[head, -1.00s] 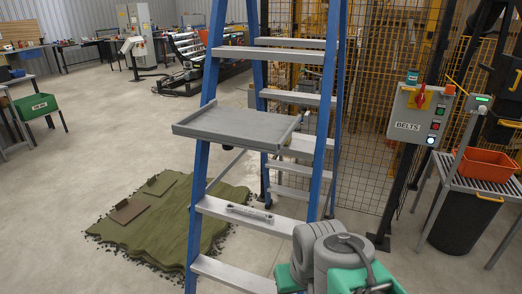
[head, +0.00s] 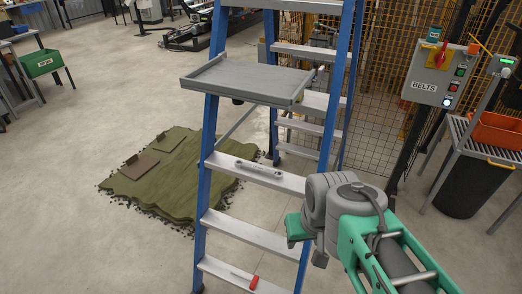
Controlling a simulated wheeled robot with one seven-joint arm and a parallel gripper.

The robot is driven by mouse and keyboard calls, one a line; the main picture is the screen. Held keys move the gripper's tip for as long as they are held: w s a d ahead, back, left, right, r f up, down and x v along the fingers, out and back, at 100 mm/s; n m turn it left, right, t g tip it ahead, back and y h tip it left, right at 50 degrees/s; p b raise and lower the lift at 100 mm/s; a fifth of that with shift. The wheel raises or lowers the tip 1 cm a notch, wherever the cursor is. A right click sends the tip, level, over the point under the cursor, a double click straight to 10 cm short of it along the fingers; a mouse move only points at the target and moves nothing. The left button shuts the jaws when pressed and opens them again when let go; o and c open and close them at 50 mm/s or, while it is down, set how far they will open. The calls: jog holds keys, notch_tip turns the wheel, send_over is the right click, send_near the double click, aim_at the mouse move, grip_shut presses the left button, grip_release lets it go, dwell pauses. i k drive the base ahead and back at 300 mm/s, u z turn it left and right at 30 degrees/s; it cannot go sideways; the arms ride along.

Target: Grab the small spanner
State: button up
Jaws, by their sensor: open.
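The small spanner (head: 259,169) is a grey metal tool with a thin shank. It lies flat on a tread of the blue stepladder (head: 208,170), below the grey platform. Nothing touches it but the tread. My arm's grey and green links are at the lower right, in front of the ladder's right rail and right of the spanner. The jaws of my gripper cannot be made out; my arm's links are all that shows of it.
A red-handled tool (head: 246,279) lies on a lower tread. The grey platform (head: 245,82) juts out above the spanner. Green turf (head: 165,175) lies on the floor behind the ladder. A BELTS control box (head: 440,72) and an orange bin (head: 497,131) are at right.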

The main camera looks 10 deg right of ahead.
aim_at(238, 163)
jog(key=u, duration=0.05)
jog(key=k, duration=0.5)
jog(key=z, duration=1.4)
jog(key=i, duration=2.4)
jog(key=u, duration=4.95)
